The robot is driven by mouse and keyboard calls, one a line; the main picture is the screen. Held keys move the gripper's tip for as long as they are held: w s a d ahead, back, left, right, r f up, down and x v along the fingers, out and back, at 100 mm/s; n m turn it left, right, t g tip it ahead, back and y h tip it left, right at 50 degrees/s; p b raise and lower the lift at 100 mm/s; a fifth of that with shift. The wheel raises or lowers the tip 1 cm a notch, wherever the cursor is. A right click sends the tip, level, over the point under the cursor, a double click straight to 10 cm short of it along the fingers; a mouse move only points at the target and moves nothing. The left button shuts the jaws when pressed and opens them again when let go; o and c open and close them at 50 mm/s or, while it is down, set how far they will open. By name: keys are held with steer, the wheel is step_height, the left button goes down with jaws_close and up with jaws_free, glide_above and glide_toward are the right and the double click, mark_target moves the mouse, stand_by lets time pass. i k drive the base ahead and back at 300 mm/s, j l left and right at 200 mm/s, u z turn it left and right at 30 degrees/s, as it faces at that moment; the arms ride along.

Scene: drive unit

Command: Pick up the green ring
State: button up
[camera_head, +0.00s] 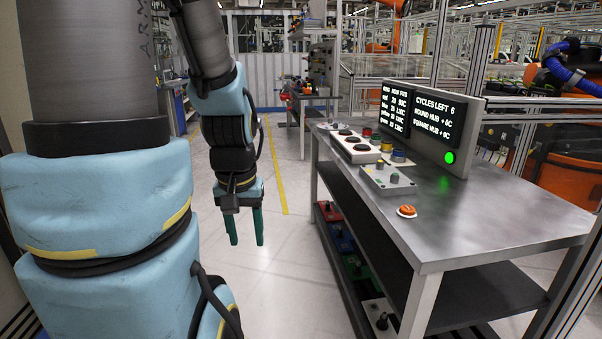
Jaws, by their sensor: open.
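My gripper (247,240) hangs over the floor left of the steel table (480,225). Its two green fingers point down, apart, with nothing between them. A row of small coloured pieces stands on the table beside a white block with dark round plates (353,146). A red piece (367,132) is at the far end, and a yellow one (387,146) is nearer. A small greenish piece (376,139) between them may be the green ring, but it is too small to be sure. My gripper is well apart from all of these.
A grey fixture with pegs (387,180) and an orange button (407,211) sit on the table. A display panel (430,125) with a lit green lamp (450,157) stands behind them. The floor left of the table is clear.

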mark_target(375, 138)
steer(key=i, duration=1.95)
steer(key=i+z, duration=0.25)
steer(key=i, duration=0.25)
steer(key=i+j+z, duration=0.3)
steer(key=i, duration=0.15)
steer(key=i+j+z, duration=0.25)
steer(key=i, duration=0.2)
